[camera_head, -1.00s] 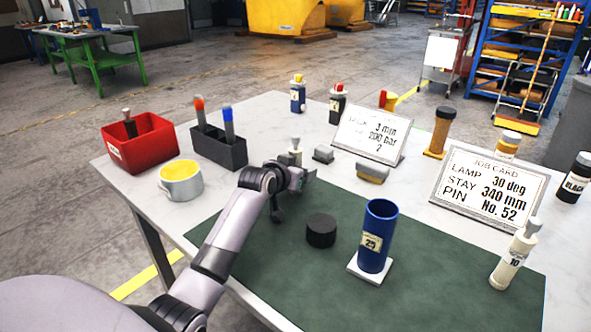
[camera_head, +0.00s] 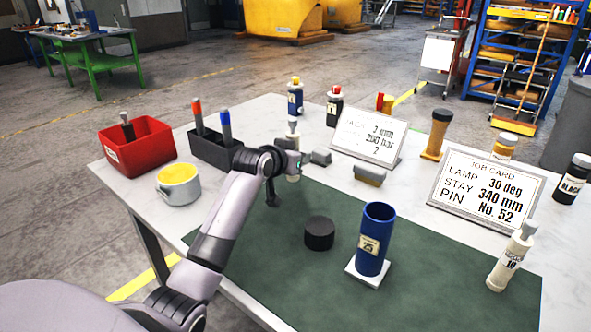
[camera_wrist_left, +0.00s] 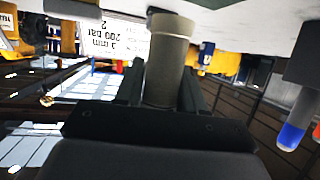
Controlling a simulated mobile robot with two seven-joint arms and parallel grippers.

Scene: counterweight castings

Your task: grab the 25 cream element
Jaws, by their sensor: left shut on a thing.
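A cream element (camera_head: 293,130) with a grey top stands upright in my left gripper (camera_head: 297,162), near the middle of the table in the head view. Its lower part shows just below the fingers. In the left wrist view the element (camera_wrist_left: 167,62) is a pale grey-cream cylinder between the two dark fingers, which are shut on it. I cannot read a number on it. Another cream element (camera_head: 513,256), labelled 10, stands at the right on the green mat. My right gripper is not in view.
A blue cup labelled 25 (camera_head: 374,240) on a white base and a black puck (camera_head: 319,233) stand on the green mat (camera_head: 270,265). A dark holder (camera_head: 215,150), red bin (camera_head: 150,150) and mug (camera_head: 178,185) are left. Signs (camera_head: 368,137) and grey-topped blocks (camera_head: 369,174) are right.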

